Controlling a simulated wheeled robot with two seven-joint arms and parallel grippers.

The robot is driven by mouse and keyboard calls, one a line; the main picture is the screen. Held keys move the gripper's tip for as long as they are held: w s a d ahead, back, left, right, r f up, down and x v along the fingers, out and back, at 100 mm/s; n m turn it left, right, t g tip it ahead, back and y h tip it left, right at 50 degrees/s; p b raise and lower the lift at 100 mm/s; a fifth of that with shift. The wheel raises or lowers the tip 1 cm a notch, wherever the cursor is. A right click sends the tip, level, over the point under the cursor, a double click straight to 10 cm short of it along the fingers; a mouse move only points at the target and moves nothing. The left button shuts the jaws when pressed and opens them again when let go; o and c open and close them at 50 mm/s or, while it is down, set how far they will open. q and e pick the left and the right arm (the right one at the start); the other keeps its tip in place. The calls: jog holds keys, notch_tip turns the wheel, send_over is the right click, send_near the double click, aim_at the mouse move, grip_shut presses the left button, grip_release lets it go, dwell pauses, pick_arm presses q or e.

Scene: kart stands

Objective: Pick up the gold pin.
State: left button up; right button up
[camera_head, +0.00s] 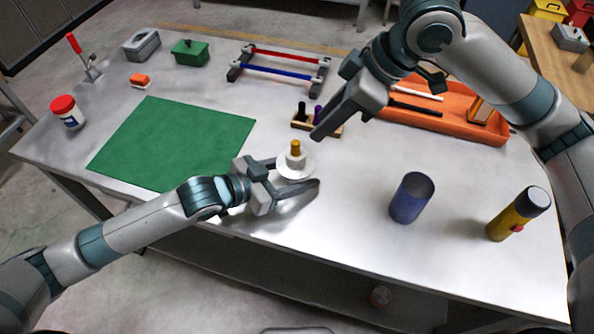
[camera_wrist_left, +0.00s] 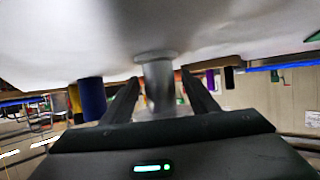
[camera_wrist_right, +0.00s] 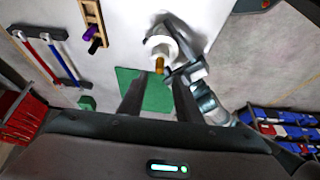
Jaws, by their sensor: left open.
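The gold pin (camera_head: 295,147) stands upright in a white round stand (camera_head: 290,169) near the table's front. My left gripper (camera_head: 297,173) is open, with its fingers on either side of the stand below the pin. The left wrist view shows a grey stem (camera_wrist_left: 158,85) between the fingers; the pin is not visible there. I cannot tell whether the fingers touch the stand. My right gripper (camera_wrist_right: 158,80) is open and empty, above and to the right of the pin in the head view. The pin (camera_wrist_right: 159,65) appears between its fingertips in the right wrist view, apart from them.
A wooden block with dark and purple pegs (camera_head: 302,122) is just behind the stand. A blue cup (camera_head: 411,199) and a yellow flashlight (camera_head: 515,214) stand to the right. An orange tray (camera_head: 465,132) lies behind them. The green mat (camera_head: 170,142) is bare.

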pick_arm(q)
grip_shut()
pick_arm(e)
jog(key=shift+o, duration=0.7)
notch_tip(320, 180, up, 4)
jog(key=m+g+h, duration=0.2)
jog(key=h, duration=0.4)
send_over(295, 142)
jog(key=shift+r, duration=0.15)
jog(key=shift+f, duration=3.4)
